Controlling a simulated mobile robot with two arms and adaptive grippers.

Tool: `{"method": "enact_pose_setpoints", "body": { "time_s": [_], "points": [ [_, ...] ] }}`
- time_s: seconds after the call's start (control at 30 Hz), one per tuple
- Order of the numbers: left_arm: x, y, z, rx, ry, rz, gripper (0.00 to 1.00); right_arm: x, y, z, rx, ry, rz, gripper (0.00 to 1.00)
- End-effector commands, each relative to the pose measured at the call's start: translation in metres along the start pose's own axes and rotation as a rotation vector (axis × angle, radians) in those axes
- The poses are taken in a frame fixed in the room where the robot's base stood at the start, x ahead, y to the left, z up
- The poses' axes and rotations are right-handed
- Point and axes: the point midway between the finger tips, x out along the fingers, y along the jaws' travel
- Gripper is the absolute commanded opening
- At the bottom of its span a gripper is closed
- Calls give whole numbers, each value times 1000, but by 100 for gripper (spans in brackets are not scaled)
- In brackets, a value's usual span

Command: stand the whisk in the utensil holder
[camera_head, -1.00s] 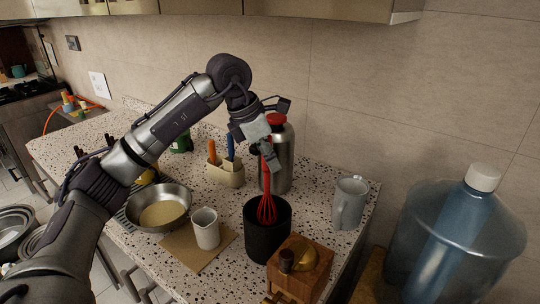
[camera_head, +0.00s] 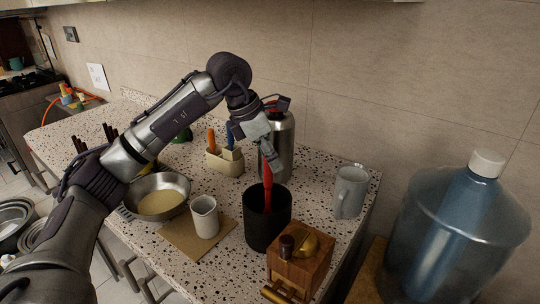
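The red whisk (camera_head: 267,188) is upright with its lower part inside the black utensil holder (camera_head: 266,232), so its wire head is hidden by the holder's wall. Its red handle rises above the rim. My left gripper (camera_head: 272,160) is right above the holder, shut on the upper end of the whisk's handle. My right gripper is not in view.
A steel bottle (camera_head: 281,145) stands close behind the holder. A wooden grinder (camera_head: 300,265) is in front, a grey mug (camera_head: 350,190) to the right, and a white cup (camera_head: 204,217) on a board (camera_head: 180,238) to the left. A big blue jug (camera_head: 455,240) stands at far right.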

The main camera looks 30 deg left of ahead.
Motion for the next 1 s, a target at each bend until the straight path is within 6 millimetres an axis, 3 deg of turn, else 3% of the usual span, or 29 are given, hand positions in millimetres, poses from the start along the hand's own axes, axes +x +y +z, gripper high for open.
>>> {"method": "enact_pose_setpoints", "body": {
  "time_s": [0.23,0.37,0.8,1.0],
  "points": [
    [-1,0,0,0,0,0,50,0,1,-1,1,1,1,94],
    [-13,1,1,0,-3,3,50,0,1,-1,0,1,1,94],
    [-99,1,1,0,-3,2,50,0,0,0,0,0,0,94],
    [-118,0,0,0,-1,0,50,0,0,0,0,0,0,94]
  ]
}}
